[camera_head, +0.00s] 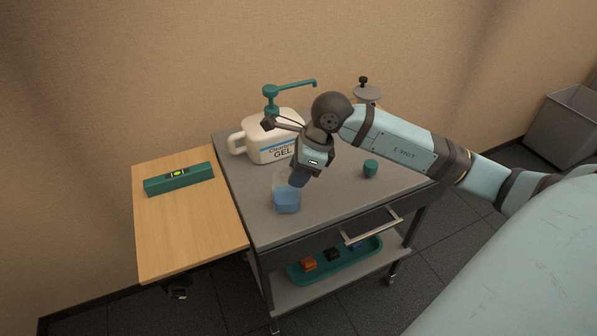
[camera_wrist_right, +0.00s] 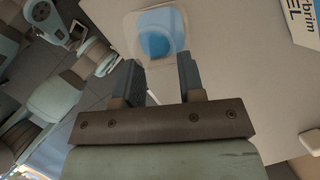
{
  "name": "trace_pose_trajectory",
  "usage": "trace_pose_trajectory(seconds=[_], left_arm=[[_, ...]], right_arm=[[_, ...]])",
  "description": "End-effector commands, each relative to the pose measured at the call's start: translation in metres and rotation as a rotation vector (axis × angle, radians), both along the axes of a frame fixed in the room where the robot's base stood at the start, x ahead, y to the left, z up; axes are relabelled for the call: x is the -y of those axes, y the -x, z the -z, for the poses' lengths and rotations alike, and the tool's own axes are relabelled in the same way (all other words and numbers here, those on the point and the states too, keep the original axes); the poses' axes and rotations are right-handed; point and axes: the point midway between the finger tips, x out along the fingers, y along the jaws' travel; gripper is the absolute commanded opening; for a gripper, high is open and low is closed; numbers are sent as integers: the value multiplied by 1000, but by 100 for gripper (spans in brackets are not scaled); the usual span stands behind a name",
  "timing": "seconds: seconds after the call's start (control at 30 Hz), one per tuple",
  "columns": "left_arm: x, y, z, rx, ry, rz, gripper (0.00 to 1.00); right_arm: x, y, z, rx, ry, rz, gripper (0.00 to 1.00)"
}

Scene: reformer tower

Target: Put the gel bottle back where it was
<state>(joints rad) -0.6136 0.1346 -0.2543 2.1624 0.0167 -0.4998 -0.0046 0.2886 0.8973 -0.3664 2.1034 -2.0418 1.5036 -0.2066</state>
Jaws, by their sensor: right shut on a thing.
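The white gel bottle (camera_head: 262,142) stands upright at the back left of the grey cart top. It has a side handle, a teal pump and a label reading GEL. My right wrist hides part of its right side. Part of its label shows at the top right of the right wrist view (camera_wrist_right: 304,22). My right gripper (camera_head: 297,180) is in front of the bottle, apart from it, and is shut on a clear cup with blue liquid (camera_head: 286,201). The cup also shows between the fingers in the right wrist view (camera_wrist_right: 158,36). My left gripper is not in view.
A teal level (camera_head: 179,179) lies on the wooden side leaf (camera_head: 185,235). A small teal cup (camera_head: 370,168) stands right of my gripper. A grey lidded thing (camera_head: 367,92) is partly hidden behind my arm. A teal tray (camera_head: 335,262) with small items sits on the lower shelf.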

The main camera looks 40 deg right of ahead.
Motion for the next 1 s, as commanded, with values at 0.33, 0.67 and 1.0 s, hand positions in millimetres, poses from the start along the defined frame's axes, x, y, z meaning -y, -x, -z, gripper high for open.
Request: trace_pose_trajectory(seconds=[0.33,0.67,1.0], left_arm=[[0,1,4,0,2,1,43],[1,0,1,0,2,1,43],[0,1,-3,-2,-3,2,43]], right_arm=[[0,0,4,2,0,-1,5],[0,0,3,1,1,0,62],[9,6,-27,3,4,0,62]])
